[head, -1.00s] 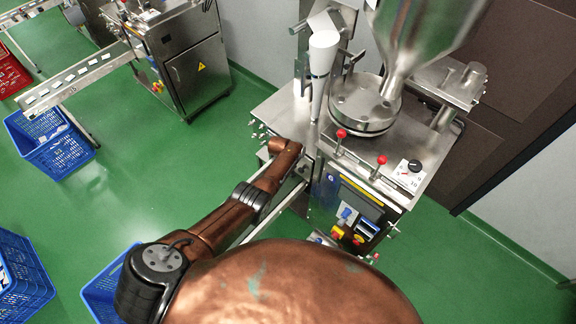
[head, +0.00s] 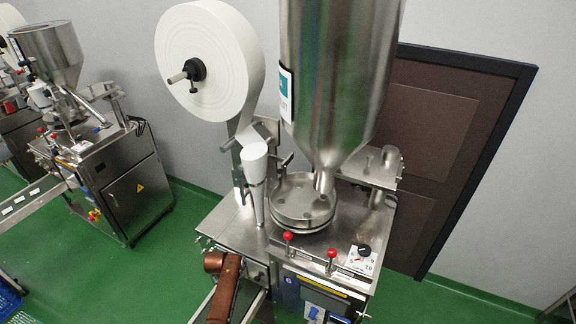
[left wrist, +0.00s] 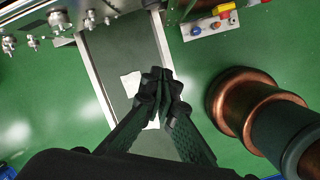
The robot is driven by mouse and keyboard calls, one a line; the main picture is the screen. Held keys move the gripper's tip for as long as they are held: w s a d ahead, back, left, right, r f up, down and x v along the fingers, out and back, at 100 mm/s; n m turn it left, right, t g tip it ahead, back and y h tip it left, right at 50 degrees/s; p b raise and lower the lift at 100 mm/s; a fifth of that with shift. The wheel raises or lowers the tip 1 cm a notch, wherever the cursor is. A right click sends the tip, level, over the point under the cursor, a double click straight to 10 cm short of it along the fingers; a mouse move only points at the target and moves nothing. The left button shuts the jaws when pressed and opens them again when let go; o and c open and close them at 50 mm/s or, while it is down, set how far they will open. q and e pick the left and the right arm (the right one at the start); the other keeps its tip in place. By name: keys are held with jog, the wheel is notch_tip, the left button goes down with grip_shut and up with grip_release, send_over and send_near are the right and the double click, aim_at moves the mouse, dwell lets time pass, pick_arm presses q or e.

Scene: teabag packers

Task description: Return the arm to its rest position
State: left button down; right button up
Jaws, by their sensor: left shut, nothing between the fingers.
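My left gripper (left wrist: 158,78) shows in the left wrist view with its black fingers together and nothing between them. It is above a dark conveyor belt (left wrist: 113,50) with pale metal rails. A white teabag (left wrist: 131,84) lies on the belt beside the fingertips, and another white piece is partly hidden behind the fingers. In the head view, part of my copper-coloured arm shows at the bottom, in front of the packing machine (head: 234,219); the gripper itself is not clear there. My right gripper is not in view.
The machine carries a steel hopper (head: 338,80), a white paper roll (head: 222,60) and red-knobbed levers (head: 288,237). A control box with buttons (left wrist: 210,24) is near the belt. A second machine (head: 125,190) stands at the left. Green floor lies between the machines.

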pick_arm(q)
jog(key=s+a+m+y, duration=0.1)
jog(key=s+a+m, duration=0.25)
jog(key=s, duration=0.25)
jog(key=s+a+r+m+t, duration=0.1)
jog(key=s+a+m, duration=0.2)
jog(key=s+m, duration=0.25)
jog(key=s+a+m+y, duration=0.1)
jog(key=s+a+m, duration=0.2)
jog(key=s, duration=0.3)
jog(key=s+r+m, duration=0.6)
jog(key=s+m, duration=0.1)
jog(key=s, duration=0.3)
jog(key=s+r+m, duration=0.6)
jog(key=s+r, duration=0.1)
jog(key=s, duration=0.4)
notch_tip(320, 180, down, 43)
jog(key=s+m+b, duration=0.1)
jog(key=b, duration=1.2)
jog(key=s+f+g+b, duration=0.1)
jog(key=s+f+b, duration=0.4)
jog(key=s+f, duration=0.5)
jog(key=s+f+g+b, duration=0.1)
jog(key=s+f+b, duration=0.4)
jog(key=s+f, duration=0.5)
notch_tip(320, 180, down, 8)
jog(key=shift+d+f+m+b, duration=0.25)
jog(key=shift+d+m+b, duration=0.05)
